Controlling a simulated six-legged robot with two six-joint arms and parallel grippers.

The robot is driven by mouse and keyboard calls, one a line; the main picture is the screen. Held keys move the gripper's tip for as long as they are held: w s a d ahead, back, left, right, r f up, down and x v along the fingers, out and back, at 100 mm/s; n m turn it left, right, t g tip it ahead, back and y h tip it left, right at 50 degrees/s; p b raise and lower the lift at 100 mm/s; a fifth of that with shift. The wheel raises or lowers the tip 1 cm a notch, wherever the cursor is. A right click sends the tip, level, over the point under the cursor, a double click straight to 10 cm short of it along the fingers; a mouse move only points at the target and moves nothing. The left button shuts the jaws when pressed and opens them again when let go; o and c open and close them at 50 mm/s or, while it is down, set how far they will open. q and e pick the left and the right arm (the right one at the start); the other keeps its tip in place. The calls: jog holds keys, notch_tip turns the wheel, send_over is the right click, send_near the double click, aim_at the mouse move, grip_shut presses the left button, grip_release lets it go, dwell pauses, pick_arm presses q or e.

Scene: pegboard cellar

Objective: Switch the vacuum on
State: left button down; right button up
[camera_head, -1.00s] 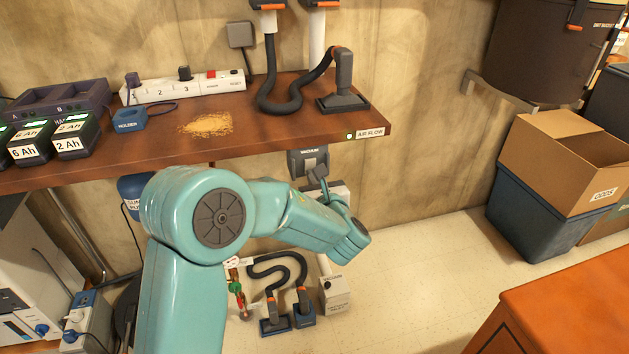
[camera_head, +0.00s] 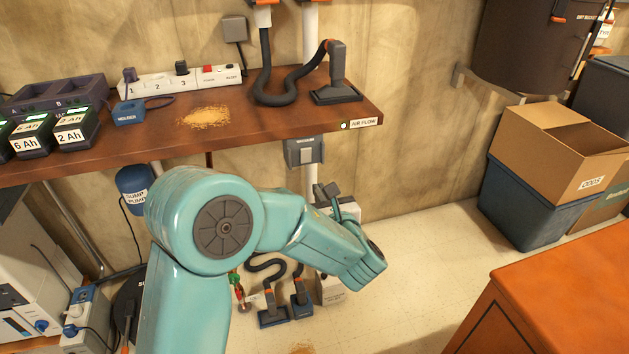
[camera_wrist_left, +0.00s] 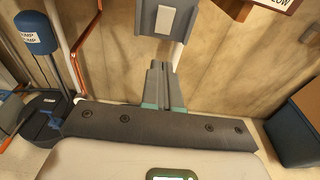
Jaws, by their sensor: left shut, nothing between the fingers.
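The grey vacuum switch box (camera_head: 304,151) is on the wall below the shelf; it also shows at the top of the left wrist view (camera_wrist_left: 167,20), with a pale paddle on its front. My left gripper (camera_head: 325,190) is below it, partly hidden by my arm. In the wrist view its fingers (camera_wrist_left: 158,72) are together and empty, apart from the box. The pale vacuum unit (camera_head: 331,290) stands on the floor, partly hidden behind my arm. An air flow label (camera_head: 363,123) with a small pale indicator is on the shelf edge. My right gripper is not in view.
The wooden shelf (camera_head: 240,133) overhangs the switch and carries a hose with a floor nozzle (camera_head: 337,92), sawdust (camera_head: 204,117), a power strip and batteries. A blue sump pump (camera_head: 135,188) is at left. Open floor lies right of my arm.

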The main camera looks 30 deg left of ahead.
pick_arm(q)
jog(key=shift+s+d+f, duration=0.25)
jog(key=shift+s+d, duration=0.6)
jog(key=shift+d, duration=0.2)
jog(key=shift+s+d+f, duration=0.25)
jog(key=shift+s+d, duration=0.55)
jog(key=shift+d, duration=0.2)
